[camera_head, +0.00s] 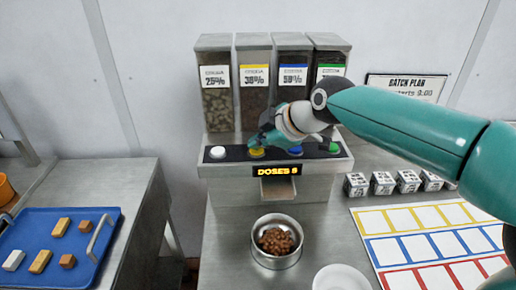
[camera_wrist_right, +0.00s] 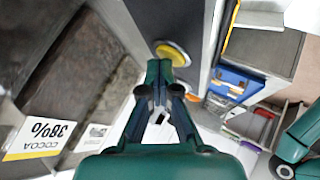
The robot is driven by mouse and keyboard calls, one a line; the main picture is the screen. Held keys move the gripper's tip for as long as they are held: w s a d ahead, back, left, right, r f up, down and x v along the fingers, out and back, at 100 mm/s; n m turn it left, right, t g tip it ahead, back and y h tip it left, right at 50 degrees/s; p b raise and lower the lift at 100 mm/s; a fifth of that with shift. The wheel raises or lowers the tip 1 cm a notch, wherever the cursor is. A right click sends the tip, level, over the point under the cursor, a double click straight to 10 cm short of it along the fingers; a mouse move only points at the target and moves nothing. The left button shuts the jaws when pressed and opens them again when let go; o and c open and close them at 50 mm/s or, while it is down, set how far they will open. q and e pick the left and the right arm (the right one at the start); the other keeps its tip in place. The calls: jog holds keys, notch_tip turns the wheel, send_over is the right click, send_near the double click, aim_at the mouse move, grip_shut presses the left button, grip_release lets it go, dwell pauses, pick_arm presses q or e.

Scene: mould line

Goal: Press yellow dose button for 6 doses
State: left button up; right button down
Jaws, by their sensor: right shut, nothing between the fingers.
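The yellow dose button (camera_head: 257,154) is on the dark panel of the dispenser, second from the left. It also shows in the right wrist view (camera_wrist_right: 174,54). My right gripper (camera_head: 258,143) is shut and empty, with its fingertips right at the yellow button. In the right wrist view its fingertips (camera_wrist_right: 160,68) point at the button's near edge. I cannot tell whether they touch it. The display (camera_head: 277,171) reads "DOSES" with a digit that is hard to make out. A metal bowl (camera_head: 276,262) with brown pieces stands below the chute (camera_head: 278,188). My left gripper is out of view.
A white button (camera_head: 217,153), a blue button (camera_head: 295,151) and a green button (camera_head: 333,148) flank the yellow one. Several hoppers stand behind. Several small printed cubes (camera_head: 382,183) and a coloured grid sheet (camera_head: 383,222) lie right. A blue tray (camera_head: 49,224) lies left.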

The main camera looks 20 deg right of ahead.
jog(key=shift+r, duration=0.35)
jog(key=shift+r+p, duration=0.15)
jog(key=shift+p, duration=0.15)
notch_tip(320, 180, up, 6)
jog(key=p, duration=0.4)
dwell(1.9)
